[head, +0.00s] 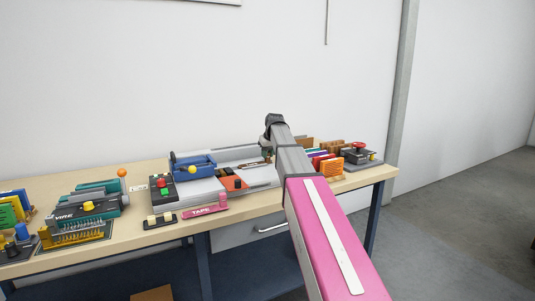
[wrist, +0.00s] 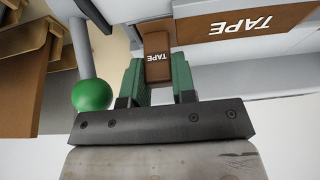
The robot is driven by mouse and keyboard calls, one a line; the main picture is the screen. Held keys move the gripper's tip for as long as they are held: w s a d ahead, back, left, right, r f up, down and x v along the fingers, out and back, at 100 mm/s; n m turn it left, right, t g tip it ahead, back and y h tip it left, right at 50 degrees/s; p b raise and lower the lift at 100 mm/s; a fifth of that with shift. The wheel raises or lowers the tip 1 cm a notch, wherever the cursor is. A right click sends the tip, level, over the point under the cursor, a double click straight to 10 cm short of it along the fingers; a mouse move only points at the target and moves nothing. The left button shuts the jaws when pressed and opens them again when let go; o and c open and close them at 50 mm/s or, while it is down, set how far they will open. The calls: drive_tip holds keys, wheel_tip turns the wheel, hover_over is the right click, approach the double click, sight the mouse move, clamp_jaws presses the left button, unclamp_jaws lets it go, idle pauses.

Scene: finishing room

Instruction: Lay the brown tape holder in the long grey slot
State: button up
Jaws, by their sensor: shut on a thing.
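In the wrist view the green fingers of my gripper (wrist: 158,74) are shut on a brown tape holder (wrist: 156,42), on the part with a small "TAPE" label. A larger brown face marked "TAPE" (wrist: 240,24) shows to the right; I cannot tell if it is one piece with the held part. Pale grey surfaces (wrist: 215,52) lie close around it. In the head view a small brown strip (head: 250,165) shows beside my wrist, over the grey station (head: 262,178). The gripper's tips are hidden there. I cannot tell whether the holder touches the slot.
A green ball knob (wrist: 89,96) on a grey rod stands close left of my gripper. Brown racks (wrist: 55,60) stand left in the wrist view.

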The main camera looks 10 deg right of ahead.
drive_tip(key=shift+f, duration=0.15)
drive_tip(key=o, duration=0.7)
drive_tip(key=shift+c, duration=0.2)
drive_tip(key=v, duration=1.1)
drive_tip(key=shift+s, duration=0.1)
idle(0.4)
